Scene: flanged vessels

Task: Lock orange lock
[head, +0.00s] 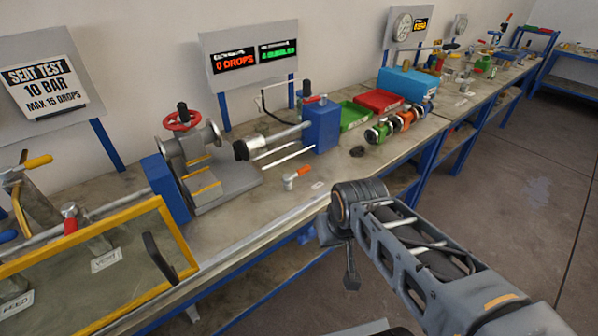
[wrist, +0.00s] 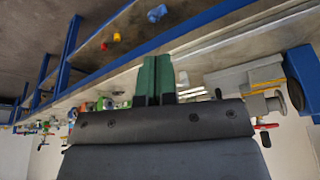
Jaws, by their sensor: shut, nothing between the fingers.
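No thing in view is plainly an orange lock. An orange flanged valve (head: 402,121) stands between a green one and a blue one farther right. A yellow-orange lever (head: 38,161) sits on the rig at the far left. My gripper (head: 351,283) hangs in front of the bench edge, apart from all of these. In the wrist view its green fingers (wrist: 156,62) are together with nothing between them.
The blue-legged bench (head: 335,190) runs along the wall. A vice rig with a red handwheel (head: 182,121), a yellow-framed clear guard (head: 165,235), a green tray (head: 352,115), a red tray (head: 380,101) and a blue box (head: 408,83) are on it. The floor at right is open.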

